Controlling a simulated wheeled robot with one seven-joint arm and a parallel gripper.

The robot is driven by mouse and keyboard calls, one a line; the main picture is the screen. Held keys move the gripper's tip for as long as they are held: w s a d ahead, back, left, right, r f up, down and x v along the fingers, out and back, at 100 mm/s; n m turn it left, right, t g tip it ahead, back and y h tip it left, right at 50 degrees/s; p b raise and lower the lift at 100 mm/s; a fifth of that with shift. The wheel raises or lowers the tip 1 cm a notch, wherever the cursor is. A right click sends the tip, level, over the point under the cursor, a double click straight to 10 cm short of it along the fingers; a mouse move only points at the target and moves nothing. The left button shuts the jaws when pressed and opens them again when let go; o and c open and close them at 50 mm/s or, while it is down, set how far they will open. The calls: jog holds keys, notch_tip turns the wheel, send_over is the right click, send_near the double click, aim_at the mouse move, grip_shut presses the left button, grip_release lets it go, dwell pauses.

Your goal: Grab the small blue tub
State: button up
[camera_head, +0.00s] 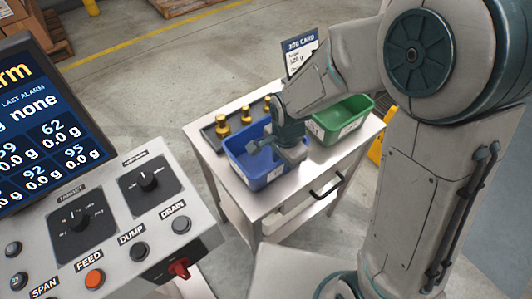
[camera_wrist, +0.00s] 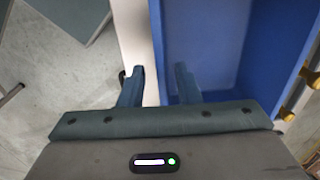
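The small blue tub (camera_head: 241,167) stands on a light-topped cart (camera_head: 212,168), with a white label on its near side. My gripper (camera_head: 276,153) points down at the tub and hides part of its inside and rim. In the wrist view, my gripper (camera_wrist: 160,78) has its two fingers apart. One finger is over the inside of the blue tub (camera_wrist: 292,48), the other is outside over the cart edge. The tub's wall lies between them. I cannot tell whether either finger touches it.
A green tub (camera_head: 352,106) stands on the cart, to the right. Several brass weights (camera_head: 222,127) sit in a dark tray behind the blue tub. A job card (camera_head: 301,52) stands at the back. A control console (camera_head: 120,215) with a screen is at the left.

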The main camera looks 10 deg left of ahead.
aim_at(279, 173)
jog(key=shift+w+a+f, duration=0.1)
jog(key=shift+a+f, duration=0.1)
jog(key=shift+f, duration=0.7)
jog(key=shift+w+a+f, duration=0.1)
jog(key=shift+a+f, duration=0.05)
jog(key=shift+f, duration=0.75)
jog(key=shift+s, duration=0.1)
grip_shut()
jog(key=shift+r, duration=0.1)
